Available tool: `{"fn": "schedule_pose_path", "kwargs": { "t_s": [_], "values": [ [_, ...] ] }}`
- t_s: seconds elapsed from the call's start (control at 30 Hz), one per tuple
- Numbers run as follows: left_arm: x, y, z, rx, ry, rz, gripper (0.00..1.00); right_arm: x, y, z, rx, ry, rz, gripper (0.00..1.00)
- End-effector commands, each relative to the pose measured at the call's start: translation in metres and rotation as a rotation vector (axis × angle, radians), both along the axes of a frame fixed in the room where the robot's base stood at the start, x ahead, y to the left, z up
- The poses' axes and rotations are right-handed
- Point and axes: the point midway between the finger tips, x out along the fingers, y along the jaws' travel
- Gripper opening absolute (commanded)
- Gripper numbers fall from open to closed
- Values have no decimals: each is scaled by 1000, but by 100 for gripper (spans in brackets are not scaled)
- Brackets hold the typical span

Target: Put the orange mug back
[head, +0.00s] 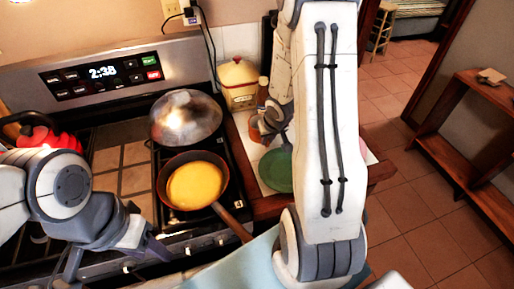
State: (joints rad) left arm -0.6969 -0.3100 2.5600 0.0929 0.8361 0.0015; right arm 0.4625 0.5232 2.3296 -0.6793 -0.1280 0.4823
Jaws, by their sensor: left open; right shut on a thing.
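The orange mug (255,131) shows as a small orange patch on the counter right of the stove, mostly hidden by my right gripper. My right gripper (270,128) reaches down there and is shut on it. Whether the mug touches the counter I cannot tell. My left gripper (113,260) is open and empty, low in front of the stove at the left, far from the mug.
A green plate (276,171) lies just in front of the mug. A cream canister (238,84) stands behind. A pan with yellow food (195,185), a domed lid (186,118) and a red kettle (48,138) are on the stove. Tiled floor lies open at right.

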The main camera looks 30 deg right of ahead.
Motion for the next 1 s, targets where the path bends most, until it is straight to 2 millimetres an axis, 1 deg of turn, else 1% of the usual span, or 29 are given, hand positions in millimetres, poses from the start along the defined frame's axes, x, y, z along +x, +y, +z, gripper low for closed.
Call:
{"fn": "schedule_pose_path", "kwargs": {
  "t_s": [0.03,0.1,0.2,0.3,0.37,0.47,0.6,0.7,1.0],
  "values": [
    [0,0,-5,0,0,0,50,12,3,-10,0,0,4,0],
    [0,0,-8,0,0,0,50,25,6,-17,0,-1,4,0],
    [0,0,-9,0,0,-1,50,38,9,-23,0,0,3,0],
    [0,0,-9,0,0,-1,50,45,10,-27,0,0,1,0],
    [0,0,-11,0,0,-1,50,46,10,-29,0,0,0,0],
    [0,0,-19,0,0,-1,50,46,10,-38,0,0,0,0],
    [0,0,-39,0,0,-2,50,46,10,-58,0,0,-1,0],
    [0,0,-48,0,0,-2,50,46,10,-69,0,-1,0,0],
    [0,0,-46,0,0,-2,50,46,10,-67,0,-1,0,0]
  ]
}}
